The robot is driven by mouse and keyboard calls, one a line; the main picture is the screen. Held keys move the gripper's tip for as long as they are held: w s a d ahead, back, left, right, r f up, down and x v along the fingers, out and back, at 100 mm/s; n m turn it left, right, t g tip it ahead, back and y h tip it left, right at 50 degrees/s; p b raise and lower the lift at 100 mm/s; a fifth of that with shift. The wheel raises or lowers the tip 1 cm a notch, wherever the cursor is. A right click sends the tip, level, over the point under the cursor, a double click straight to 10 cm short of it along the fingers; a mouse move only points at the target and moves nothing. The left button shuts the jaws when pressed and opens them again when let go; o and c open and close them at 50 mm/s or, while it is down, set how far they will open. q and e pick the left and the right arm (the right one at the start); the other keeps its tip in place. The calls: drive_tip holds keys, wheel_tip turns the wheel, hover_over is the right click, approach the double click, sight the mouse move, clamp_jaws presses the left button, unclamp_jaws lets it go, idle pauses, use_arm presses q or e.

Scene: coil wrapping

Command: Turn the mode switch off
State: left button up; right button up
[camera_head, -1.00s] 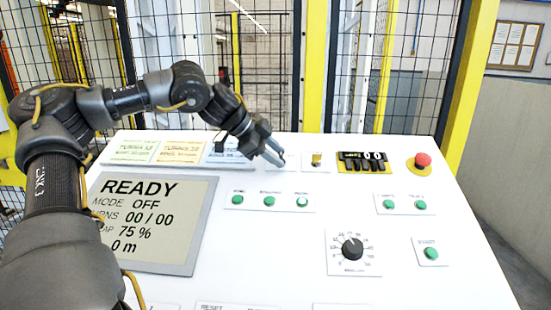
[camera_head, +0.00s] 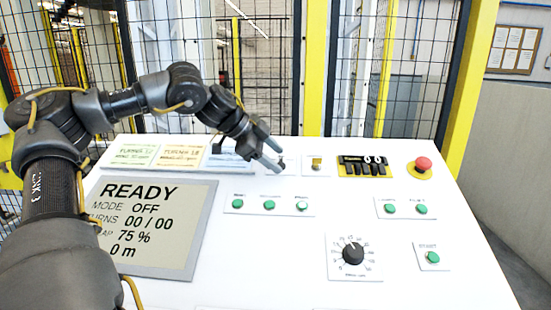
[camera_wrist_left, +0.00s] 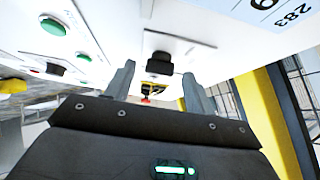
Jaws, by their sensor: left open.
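A small black switch (camera_wrist_left: 160,62) on a white plate shows in the left wrist view, beyond and between my fingertips. I take it to be the mode switch; in the head view my fingers largely cover that place. The display (camera_head: 150,225) reads READY, MODE OFF, turns 00 / 00, 75 % and 0 m. My left gripper (camera_head: 280,159) is at the back of the white panel, open, with its fingers spread; it also shows in the left wrist view (camera_wrist_left: 159,75). Nothing is seen held in it. My right gripper is out of view.
Green buttons (camera_head: 269,205) and a black dial (camera_head: 352,253) lie nearer. Label cards (camera_head: 181,156) lie left of the gripper. A mesh fence stands behind.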

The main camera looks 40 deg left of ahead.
use_arm(q)
drive_tip(key=b+v, duration=0.1)
drive_tip(key=v, duration=0.9)
drive_tip(key=shift+b, duration=0.3)
